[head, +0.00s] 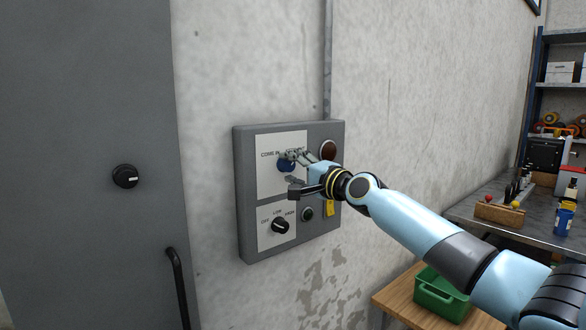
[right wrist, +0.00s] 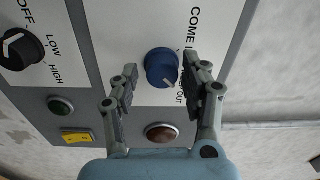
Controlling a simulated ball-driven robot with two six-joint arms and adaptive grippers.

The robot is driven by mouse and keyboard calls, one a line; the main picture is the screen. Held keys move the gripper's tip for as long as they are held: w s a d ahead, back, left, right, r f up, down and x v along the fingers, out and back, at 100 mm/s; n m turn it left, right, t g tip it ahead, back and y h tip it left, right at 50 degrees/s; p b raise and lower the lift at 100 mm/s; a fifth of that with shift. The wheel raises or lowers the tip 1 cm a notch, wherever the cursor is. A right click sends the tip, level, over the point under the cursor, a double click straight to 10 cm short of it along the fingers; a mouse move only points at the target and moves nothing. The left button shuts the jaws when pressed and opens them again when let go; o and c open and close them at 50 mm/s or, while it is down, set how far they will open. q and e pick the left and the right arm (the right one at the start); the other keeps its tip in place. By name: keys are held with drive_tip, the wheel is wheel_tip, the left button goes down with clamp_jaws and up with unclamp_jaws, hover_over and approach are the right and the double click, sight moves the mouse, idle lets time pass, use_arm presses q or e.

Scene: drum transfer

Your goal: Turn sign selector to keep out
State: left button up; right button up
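The sign selector is a blue round knob (head: 286,164) on the upper white plate of a grey wall box, with "COME IN" printed at its left. In the right wrist view the blue knob (right wrist: 161,66) shows a thin pale line at its lower right, near the partly hidden "KEEP OUT" lettering. My right gripper (head: 291,174) is at the box, in front of the knob. In the right wrist view my right gripper (right wrist: 160,67) is open, one finger on each side of the knob. Contact with the knob is unclear. My left gripper is not in view.
The box (head: 245,195) also bears a black OFF/LOW/HIGH knob (head: 280,226), a green button (head: 307,214), a red-brown round part (head: 328,149) and a yellow switch (right wrist: 77,137). A grey door (head: 80,80) is at left. A workbench (head: 470,212) and green crate (head: 440,300) are at right.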

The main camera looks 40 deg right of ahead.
drive_tip(key=shift+o, duration=0.5)
drive_tip(key=s, duration=0.7)
drive_tip(key=shift+s+d, duration=0.25)
drive_tip(key=shift+d, duration=0.05)
drive_tip(key=shift+f, duration=0.1)
